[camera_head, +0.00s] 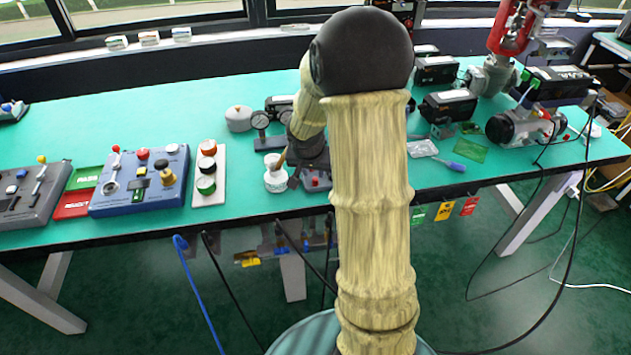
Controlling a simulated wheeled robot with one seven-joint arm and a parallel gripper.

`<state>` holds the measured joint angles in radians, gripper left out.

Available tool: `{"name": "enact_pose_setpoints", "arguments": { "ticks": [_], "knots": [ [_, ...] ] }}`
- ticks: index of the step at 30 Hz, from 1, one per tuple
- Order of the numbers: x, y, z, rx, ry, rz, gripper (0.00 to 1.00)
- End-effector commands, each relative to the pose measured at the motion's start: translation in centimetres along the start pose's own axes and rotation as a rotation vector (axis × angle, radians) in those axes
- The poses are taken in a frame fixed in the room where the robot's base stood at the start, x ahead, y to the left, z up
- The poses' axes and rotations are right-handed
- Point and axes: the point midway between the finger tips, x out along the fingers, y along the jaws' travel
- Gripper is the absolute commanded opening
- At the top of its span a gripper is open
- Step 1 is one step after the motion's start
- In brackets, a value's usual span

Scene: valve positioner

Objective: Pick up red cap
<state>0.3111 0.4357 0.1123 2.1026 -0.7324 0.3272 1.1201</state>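The red cap (208,147) is an orange-red round cap at the far end of a white strip (221,172) on the green table. A black cap (206,164) and a green cap (206,185) stand in line nearer me on the same strip. My gripper (286,172) is low over the table, right of the strip and apart from the red cap. It is beside a small white round pot (275,178). My arm hides part of the gripper, and its finger gap is too small to make out.
A blue control box (130,196) with knobs and levers stands left of the strip. A grey round part and a gauge (260,121) stand behind my gripper. Black boxes (447,105) and a motor-like valve unit (515,128) are at right. My arm hides the middle of the table.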

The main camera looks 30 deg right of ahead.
Motion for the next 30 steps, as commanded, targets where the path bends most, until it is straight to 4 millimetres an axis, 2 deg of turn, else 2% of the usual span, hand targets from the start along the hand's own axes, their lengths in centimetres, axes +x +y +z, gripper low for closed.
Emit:
{"name": "enact_pose_setpoints", "arguments": {
  "ticks": [6, 9, 26, 30],
  "knots": [
    [3.5, 0.0, 0.1, 0.001, -0.003, 0.002, 0.27],
    [4.5, -0.1, 0.1, 0.001, -0.001, 0.0, 0.27],
    [4.6, -0.1, 0.0, 0.001, 0.0, 0.0, 0.27],
    [4.6, -0.1, 0.0, 0.001, 0.0, 0.0, 0.03]
  ]
}}
